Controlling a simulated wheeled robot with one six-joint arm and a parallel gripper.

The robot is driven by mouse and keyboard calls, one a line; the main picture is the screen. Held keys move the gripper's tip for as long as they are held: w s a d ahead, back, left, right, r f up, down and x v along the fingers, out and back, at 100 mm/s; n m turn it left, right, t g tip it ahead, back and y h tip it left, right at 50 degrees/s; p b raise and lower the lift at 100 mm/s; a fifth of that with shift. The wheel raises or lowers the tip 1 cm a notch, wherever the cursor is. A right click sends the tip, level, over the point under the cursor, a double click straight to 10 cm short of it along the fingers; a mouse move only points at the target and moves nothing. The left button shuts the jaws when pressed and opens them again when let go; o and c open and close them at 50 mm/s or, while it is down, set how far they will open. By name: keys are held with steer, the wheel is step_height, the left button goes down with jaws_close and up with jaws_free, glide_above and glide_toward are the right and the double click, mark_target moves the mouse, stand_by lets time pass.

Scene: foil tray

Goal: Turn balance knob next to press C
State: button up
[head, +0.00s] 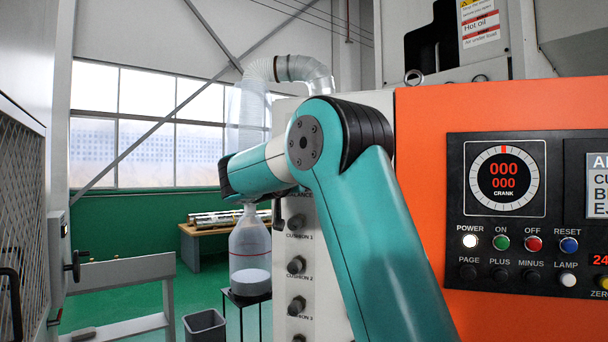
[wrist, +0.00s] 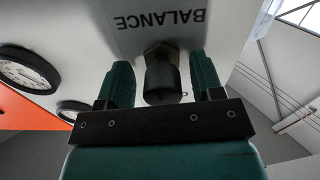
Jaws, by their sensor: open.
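The balance knob (wrist: 163,80) is dark with a brass-coloured base and sits on a pale panel in the wrist view. The word BALANCE (wrist: 160,20) reads upside down beside it. My gripper (wrist: 164,72) is open, with one ribbed green finger on each side of the knob. A narrow gap shows on each side, so the fingers look apart from it. In the head view my arm hides the balance knob and my fingers; only part of its label (head: 300,195) shows.
Several cushion knobs (head: 296,265) run down the pale panel below the balance label. Two round gauges (wrist: 28,72) are left of my gripper in the wrist view. The orange control cabinet (head: 425,200) stands at right. A clear bottle (head: 250,250) on a stand is left of the panel.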

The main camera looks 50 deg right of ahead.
steer(key=shift+w+d, duration=0.2)
steer(key=shift+d, duration=0.25)
steer(key=shift+a, duration=0.1)
steer(key=c, duration=0.9)
steer(key=m+b, duration=0.1)
steer(key=b, duration=0.2)
steer(key=shift+f+b, duration=0.35)
steer(key=shift+b, duration=0.05)
steer(key=shift+m+b, duration=0.9)
steer(key=shift+b, duration=0.35)
steer(key=shift+r+m+b, duration=0.35)
steer(key=shift+m+b, duration=0.15)
steer(key=shift+m, duration=0.1)
